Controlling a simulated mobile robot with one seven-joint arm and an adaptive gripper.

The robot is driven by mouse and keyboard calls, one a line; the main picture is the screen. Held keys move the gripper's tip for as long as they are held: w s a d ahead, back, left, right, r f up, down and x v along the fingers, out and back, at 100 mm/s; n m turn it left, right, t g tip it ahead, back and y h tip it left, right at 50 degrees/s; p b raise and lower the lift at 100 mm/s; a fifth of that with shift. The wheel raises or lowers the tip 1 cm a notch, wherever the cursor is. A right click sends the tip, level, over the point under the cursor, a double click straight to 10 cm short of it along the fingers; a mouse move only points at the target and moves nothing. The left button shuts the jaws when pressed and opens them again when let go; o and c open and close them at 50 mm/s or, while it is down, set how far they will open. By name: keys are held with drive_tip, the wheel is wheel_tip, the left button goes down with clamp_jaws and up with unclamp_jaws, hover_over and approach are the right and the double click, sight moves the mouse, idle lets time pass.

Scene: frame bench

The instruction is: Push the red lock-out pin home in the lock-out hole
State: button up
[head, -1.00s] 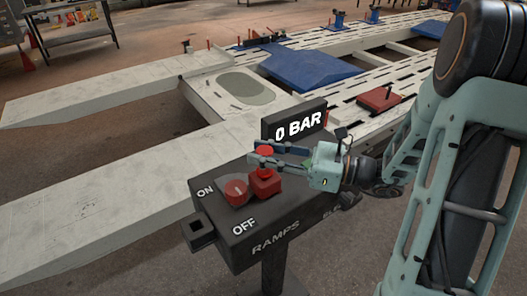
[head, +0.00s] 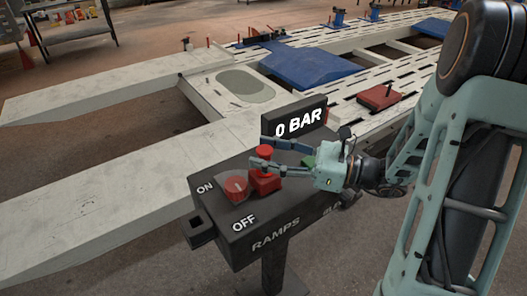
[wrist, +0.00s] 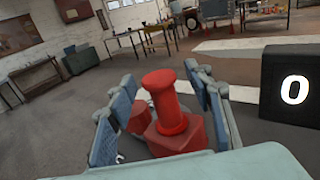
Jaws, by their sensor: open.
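The red lock-out pin (head: 264,155) stands upright in a red block (head: 266,182) on top of the dark control box. In the wrist view the pin (wrist: 161,92) shows a round head, a narrower shaft and a wider collar just at the top of the block (wrist: 178,140). The hole is hidden under the pin. My gripper (head: 266,153) is open, its fingers spread apart around the pin. In the wrist view my gripper (wrist: 164,98) has one finger left of the pin and one right, with visible gaps.
A red rotary knob (head: 235,188) sits left of the block, between ON and OFF. The "0 BAR" display (head: 296,122) rises behind the gripper. A green button (head: 308,161) is partly hidden by my gripper. The pale frame bench with ramps (head: 110,90) lies beyond.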

drive_tip(key=v, duration=1.1)
drive_tip(key=shift+d, duration=0.1)
